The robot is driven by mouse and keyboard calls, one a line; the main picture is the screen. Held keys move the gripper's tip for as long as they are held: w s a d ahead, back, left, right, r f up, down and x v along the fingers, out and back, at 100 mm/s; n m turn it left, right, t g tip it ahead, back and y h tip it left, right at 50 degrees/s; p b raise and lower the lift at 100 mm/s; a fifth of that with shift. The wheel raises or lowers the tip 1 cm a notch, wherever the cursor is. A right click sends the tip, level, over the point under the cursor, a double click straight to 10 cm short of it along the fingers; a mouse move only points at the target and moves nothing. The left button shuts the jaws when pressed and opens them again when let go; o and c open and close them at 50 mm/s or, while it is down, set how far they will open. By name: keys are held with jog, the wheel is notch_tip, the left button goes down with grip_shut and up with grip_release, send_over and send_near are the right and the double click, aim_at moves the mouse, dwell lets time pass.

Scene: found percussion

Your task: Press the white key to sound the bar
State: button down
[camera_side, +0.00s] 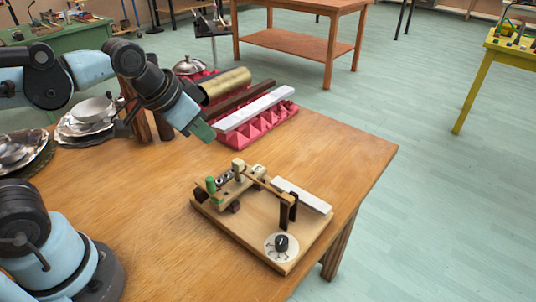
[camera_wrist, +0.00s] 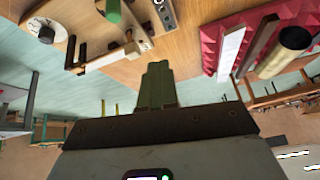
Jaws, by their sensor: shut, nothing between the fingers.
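A small wooden board (camera_side: 235,222) lies near the table's front right corner in the side view. A white strip (camera_side: 302,195), which looks like the white key, runs along its far right edge. A thin wooden lever (camera_side: 268,187) and dark posts (camera_side: 288,210) stand beside it. A white bar (camera_side: 255,108) lies on red foam behind the board; it also shows in the wrist view (camera_wrist: 231,50). My gripper (camera_side: 204,132) is shut and empty, its green fingers in the air between foam and board. They also show in the wrist view (camera_wrist: 157,82).
A black knob on a white dial (camera_side: 281,243) and a green peg (camera_side: 211,185) are on the board. A dark bar (camera_side: 240,99) and a brass tube (camera_side: 225,85) lie beside the white bar. Metal bowls and plates (camera_side: 93,110) stand at left. Bare table (camera_side: 130,185) lies left of the board.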

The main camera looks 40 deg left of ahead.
jog(key=w+d+r+m+g, duration=0.3)
jog(key=w+d+r+m, duration=0.1)
jog(key=w+d+m, duration=0.4)
jog(key=m+g, duration=0.3)
jog(key=m, duration=0.5)
send_over(321, 205)
jog(key=shift+f, duration=0.4)
notch_tip(321, 205, down, 14)
jog(key=shift+f, duration=0.1)
